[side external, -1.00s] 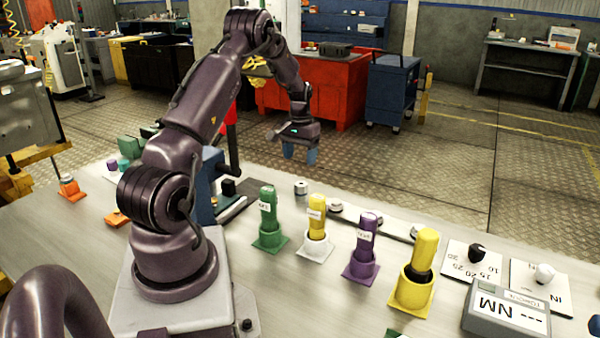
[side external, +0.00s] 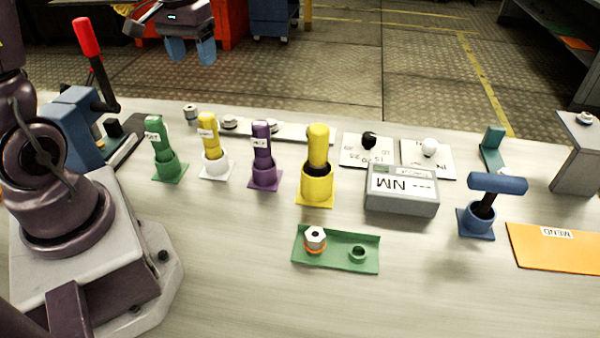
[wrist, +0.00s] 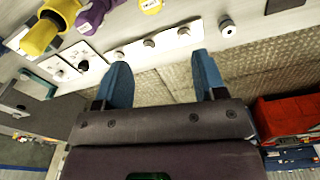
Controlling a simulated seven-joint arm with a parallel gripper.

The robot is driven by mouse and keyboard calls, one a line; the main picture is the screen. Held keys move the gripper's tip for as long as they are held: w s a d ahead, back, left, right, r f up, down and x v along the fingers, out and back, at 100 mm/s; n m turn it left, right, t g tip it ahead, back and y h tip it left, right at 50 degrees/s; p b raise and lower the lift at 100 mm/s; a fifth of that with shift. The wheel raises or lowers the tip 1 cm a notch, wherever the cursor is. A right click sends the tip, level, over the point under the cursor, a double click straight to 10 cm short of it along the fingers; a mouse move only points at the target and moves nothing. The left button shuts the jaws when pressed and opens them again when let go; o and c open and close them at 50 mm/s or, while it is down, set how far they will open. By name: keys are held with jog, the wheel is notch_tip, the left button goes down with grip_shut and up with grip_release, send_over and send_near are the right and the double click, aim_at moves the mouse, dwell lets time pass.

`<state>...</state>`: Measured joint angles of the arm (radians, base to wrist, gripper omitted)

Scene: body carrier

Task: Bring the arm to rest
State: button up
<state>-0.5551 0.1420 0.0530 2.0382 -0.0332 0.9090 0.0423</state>
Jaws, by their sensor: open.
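My gripper (side external: 190,50) hangs at the top left of the side view, above and beyond the far edge of the bench. Its two blue fingers are apart with nothing between them. In the wrist view my gripper (wrist: 163,82) also shows open and empty, with the bench edge and patterned floor behind the fingers. The arm's upper part is cut off by the frame in the side view.
On the bench (side external: 220,260) stand green (side external: 163,150), white-based yellow (side external: 213,148), purple (side external: 263,158) and larger yellow (side external: 317,168) holders with handles. A grey NM meter (side external: 402,190), a green tray (side external: 340,262) and a blue T-handled tool (side external: 490,195) are further right. A red-handled press (side external: 75,120) stands left.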

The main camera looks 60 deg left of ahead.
jog(key=s+d+r+m+t, duration=0.2)
jog(key=s+d+r+m, duration=0.1)
jog(key=d, duration=0.6)
jog(key=s+d+r+m+t, duration=0.3)
jog(key=s+d+r, duration=0.2)
jog(key=d, duration=0.5)
jog(key=shift+s+r+m, duration=0.3)
jog(key=shift+r, duration=0.1)
